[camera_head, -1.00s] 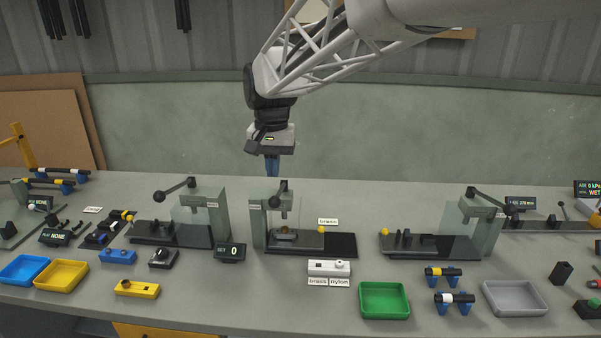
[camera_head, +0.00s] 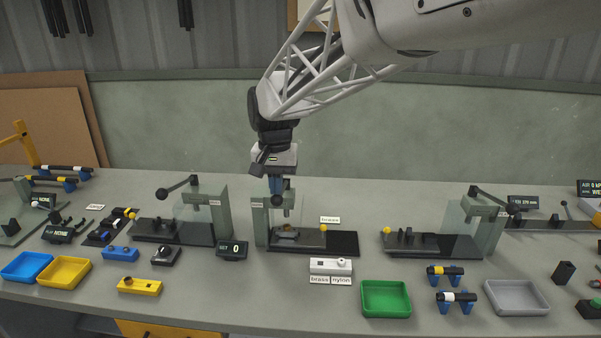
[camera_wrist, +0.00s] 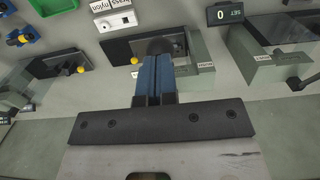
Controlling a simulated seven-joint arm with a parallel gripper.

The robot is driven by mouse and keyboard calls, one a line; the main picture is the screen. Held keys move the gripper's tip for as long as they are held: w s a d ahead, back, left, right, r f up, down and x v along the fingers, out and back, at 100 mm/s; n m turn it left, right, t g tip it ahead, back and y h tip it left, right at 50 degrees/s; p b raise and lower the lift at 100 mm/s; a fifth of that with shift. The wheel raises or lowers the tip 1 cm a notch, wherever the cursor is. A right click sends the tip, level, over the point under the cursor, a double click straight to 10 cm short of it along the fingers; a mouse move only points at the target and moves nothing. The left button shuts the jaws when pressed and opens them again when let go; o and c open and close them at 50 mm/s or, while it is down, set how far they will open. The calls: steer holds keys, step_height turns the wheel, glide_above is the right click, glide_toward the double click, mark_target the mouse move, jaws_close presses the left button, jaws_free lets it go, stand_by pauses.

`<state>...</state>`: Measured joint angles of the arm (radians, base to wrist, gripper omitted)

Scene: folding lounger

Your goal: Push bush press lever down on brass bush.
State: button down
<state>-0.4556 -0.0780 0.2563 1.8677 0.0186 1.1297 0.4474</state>
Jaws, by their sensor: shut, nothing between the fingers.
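The middle press (camera_head: 260,222) stands on a dark base with a clear guard. Its lever ends in a dark knob (camera_head: 277,200). My gripper (camera_head: 276,188) is shut and empty, its blue fingers pointing down right at the knob. In the wrist view the fingertips (camera_wrist: 156,62) meet or overlap the dark knob (camera_wrist: 160,46); contact is not certain. Behind the guard a small fixture (camera_head: 287,234) sits on the press base; the brass bush there is too small to make out clearly. A yellow knob (camera_head: 324,228) is on the base's right side.
Similar presses stand to the left (camera_head: 172,232) and right (camera_head: 433,244), levers raised. In front are a white block (camera_head: 330,266) with brass and nylon labels, a counter display (camera_head: 233,249) and a green tray (camera_head: 385,299). The bench behind the presses is mostly clear.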

steer(key=shift+f, duration=0.15)
step_height(320, 180, down, 10)
steer(key=shift+s, duration=0.2)
stand_by(2.9)
steer(key=shift+r, duration=0.2)
steer(key=shift+w+r, duration=0.2)
steer(key=shift+r, duration=4.9)
steer(key=shift+w+r, duration=0.1)
steer(key=shift+r, duration=3.25)
